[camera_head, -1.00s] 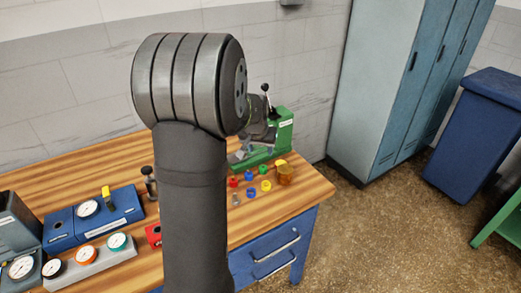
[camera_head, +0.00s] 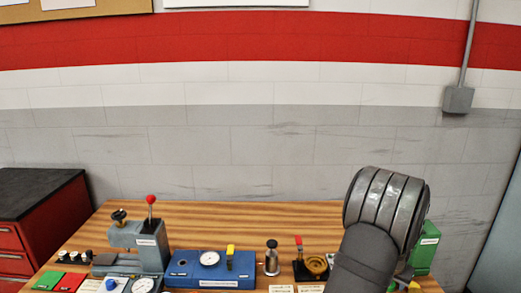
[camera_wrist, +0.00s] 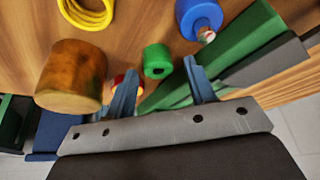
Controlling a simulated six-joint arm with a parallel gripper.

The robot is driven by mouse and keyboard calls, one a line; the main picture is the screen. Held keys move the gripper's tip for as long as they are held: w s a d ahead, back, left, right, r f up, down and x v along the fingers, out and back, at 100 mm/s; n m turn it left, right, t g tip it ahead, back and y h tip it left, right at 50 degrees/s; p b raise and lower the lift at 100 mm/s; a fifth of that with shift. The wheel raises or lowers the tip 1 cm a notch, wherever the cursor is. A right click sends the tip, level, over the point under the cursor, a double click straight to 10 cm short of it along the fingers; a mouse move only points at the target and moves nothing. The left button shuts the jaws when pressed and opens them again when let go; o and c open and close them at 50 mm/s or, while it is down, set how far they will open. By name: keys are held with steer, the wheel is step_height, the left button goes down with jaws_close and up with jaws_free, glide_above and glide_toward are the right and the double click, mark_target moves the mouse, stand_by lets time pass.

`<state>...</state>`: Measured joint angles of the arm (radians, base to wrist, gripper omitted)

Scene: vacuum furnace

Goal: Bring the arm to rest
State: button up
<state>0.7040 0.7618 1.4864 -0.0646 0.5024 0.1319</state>
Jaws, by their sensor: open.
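My gripper (camera_wrist: 160,68) shows in the wrist view with its two blue fingers spread apart and nothing held between them. A small green ring-like part (camera_wrist: 157,60) appears between and beyond the fingertips; I cannot tell how far below it is. A brown cylinder (camera_wrist: 70,77) is to the left of the fingers. In the head view my arm stands at the lower right, and its thick grey joint hides the gripper and part of a green machine (camera_head: 428,250).
The wooden bench (camera_head: 250,215) carries a lever press (camera_head: 150,240), a blue gauge box (camera_head: 185,272) and a small fixture (camera_head: 316,265). In the wrist view a yellow ring (camera_wrist: 85,12), a blue part (camera_wrist: 200,18) and a green bar (camera_wrist: 230,50) lie close by. A red cabinet (camera_head: 40,225) stands left.

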steer(key=shift+r, duration=1.45)
